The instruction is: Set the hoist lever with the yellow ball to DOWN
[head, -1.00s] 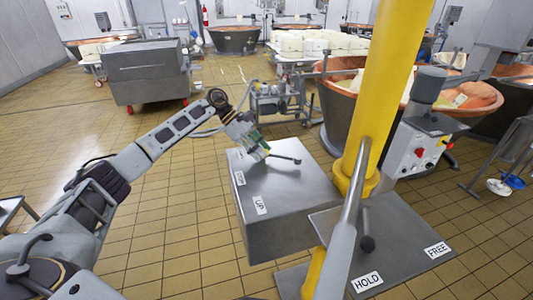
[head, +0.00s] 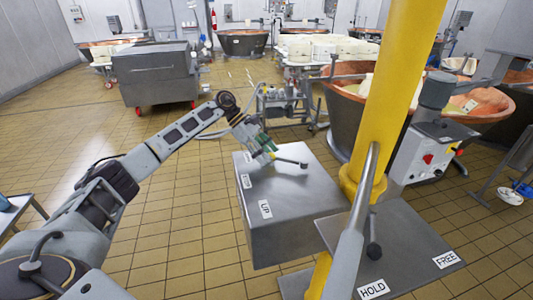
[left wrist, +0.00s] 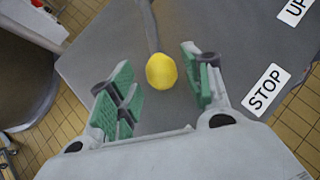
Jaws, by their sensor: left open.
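The hoist lever's yellow ball (left wrist: 161,71) sits between the open green-padded fingers of my left gripper (left wrist: 158,82) in the left wrist view, with no clear contact on either side. Its grey rod (left wrist: 149,25) runs up the picture from the ball. In the head view my left gripper (head: 266,149) is over the far left part of the grey box top (head: 300,190), mostly hiding the ball. The UP label (head: 265,209) is on the box's near left edge. The STOP label (left wrist: 264,90) lies right of the ball. No DOWN label is readable. My right gripper is not seen.
A thick yellow post (head: 385,110) rises right of the box. Copper vats (head: 470,102) stand behind. Tiled floor left of the box is open.

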